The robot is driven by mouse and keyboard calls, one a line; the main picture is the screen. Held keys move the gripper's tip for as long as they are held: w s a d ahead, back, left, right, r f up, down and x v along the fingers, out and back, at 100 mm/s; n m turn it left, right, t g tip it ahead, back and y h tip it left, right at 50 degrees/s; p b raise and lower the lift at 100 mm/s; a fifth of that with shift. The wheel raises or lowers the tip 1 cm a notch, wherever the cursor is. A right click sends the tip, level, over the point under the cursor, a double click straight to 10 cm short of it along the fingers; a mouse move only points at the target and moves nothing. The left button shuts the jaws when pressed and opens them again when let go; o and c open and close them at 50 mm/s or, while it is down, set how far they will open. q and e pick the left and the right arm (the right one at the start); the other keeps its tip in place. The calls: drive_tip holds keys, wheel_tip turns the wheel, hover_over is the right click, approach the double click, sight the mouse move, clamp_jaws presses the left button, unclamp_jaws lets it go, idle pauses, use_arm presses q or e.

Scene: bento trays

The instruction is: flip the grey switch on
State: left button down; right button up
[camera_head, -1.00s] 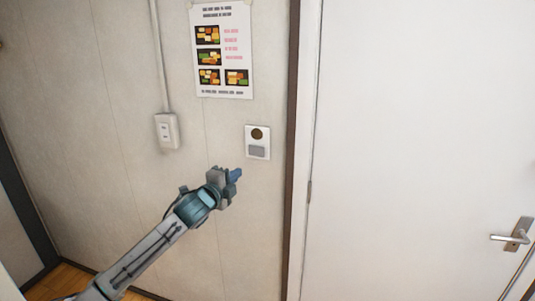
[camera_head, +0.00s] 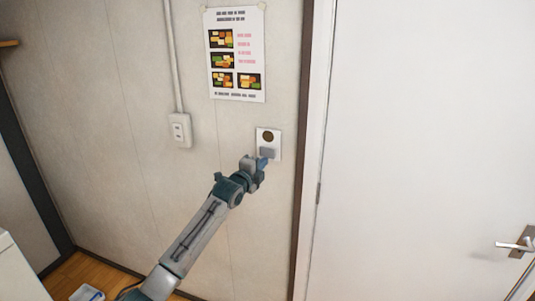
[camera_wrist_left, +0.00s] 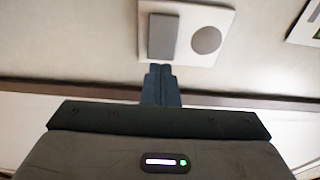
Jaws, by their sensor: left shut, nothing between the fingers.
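The grey switch (camera_head: 267,153) is a rectangular rocker in the lower part of a white wall plate (camera_head: 276,147), below a round dark disc (camera_head: 268,137). In the left wrist view the grey switch (camera_wrist_left: 163,36) and the disc (camera_wrist_left: 206,40) sit side by side on the plate. My left gripper (camera_head: 264,162) is shut and empty, with its fingertips at the lower part of the switch in the head view. In the left wrist view its blue fingers (camera_wrist_left: 160,72) point at the switch's lower end; I cannot tell whether they touch it. My right gripper is not in view.
A power outlet (camera_head: 179,130) with a conduit is left of the plate. A bento poster (camera_head: 236,55) hangs above. A white door (camera_head: 420,130) with a lever handle (camera_head: 519,243) is to the right, past a dark frame strip. A white box stands at lower left.

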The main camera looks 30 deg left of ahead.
sight(272, 155)
use_arm(q)
drive_tip(key=shift+w+a+r+p, duration=0.15)
drive_tip(key=shift+w+p, duration=0.4)
drive_tip(key=shift+w, duration=1.45)
drive_tip(key=shift+f, duration=0.2)
